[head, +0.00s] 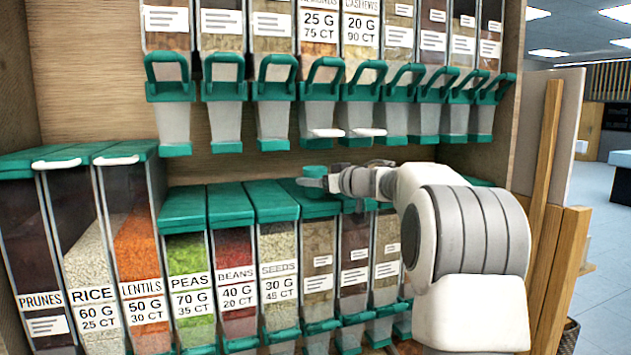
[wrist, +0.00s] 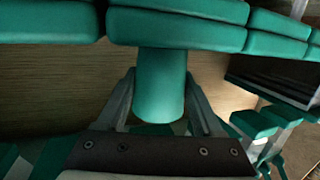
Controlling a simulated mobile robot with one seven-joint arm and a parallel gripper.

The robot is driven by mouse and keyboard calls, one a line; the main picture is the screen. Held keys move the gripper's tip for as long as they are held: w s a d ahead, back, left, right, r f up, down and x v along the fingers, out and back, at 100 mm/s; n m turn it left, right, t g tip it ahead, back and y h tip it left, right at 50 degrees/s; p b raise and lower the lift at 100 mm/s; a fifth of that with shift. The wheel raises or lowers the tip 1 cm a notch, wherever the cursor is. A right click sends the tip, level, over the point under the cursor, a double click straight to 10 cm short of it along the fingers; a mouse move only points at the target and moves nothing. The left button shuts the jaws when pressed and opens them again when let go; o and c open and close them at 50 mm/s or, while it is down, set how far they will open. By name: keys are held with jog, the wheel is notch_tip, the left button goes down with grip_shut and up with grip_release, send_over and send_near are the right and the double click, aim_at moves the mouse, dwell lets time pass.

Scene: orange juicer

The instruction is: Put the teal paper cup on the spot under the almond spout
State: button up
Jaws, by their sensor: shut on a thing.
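The teal paper cup (head: 316,171) is small in the head view, below the spout row and above the teal lids of the lower bins. It fills the middle of the wrist view (wrist: 160,85), upright between the fingers. My gripper (wrist: 162,100) is shut on it from both sides; in the head view my gripper (head: 325,182) reaches in from the right and partly hides the cup. The almond spout (head: 322,115) hangs below the bin with the cut-off almond label, 25 G 75 CT. The cup is about beneath it. Whether its base touches a lid is unclear.
The cashew spout (head: 361,118) is just right of the almond one. Lower bins for seeds (head: 278,268), beans (head: 236,285) and peas (head: 190,290) stand close below. Clearance between spouts and lids is narrow.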

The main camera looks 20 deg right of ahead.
jog(key=o, duration=1.3)
jog(key=shift+f, duration=0.15)
jog(key=shift+s+d+r, duration=0.1)
jog(key=shift+s+r, duration=0.05)
jog(key=shift+r, duration=0.1)
jog(key=b+v, duration=0.1)
jog(key=v, duration=1)
jog(key=shift+s+b, duration=0.3)
jog(key=shift+s, duration=0.05)
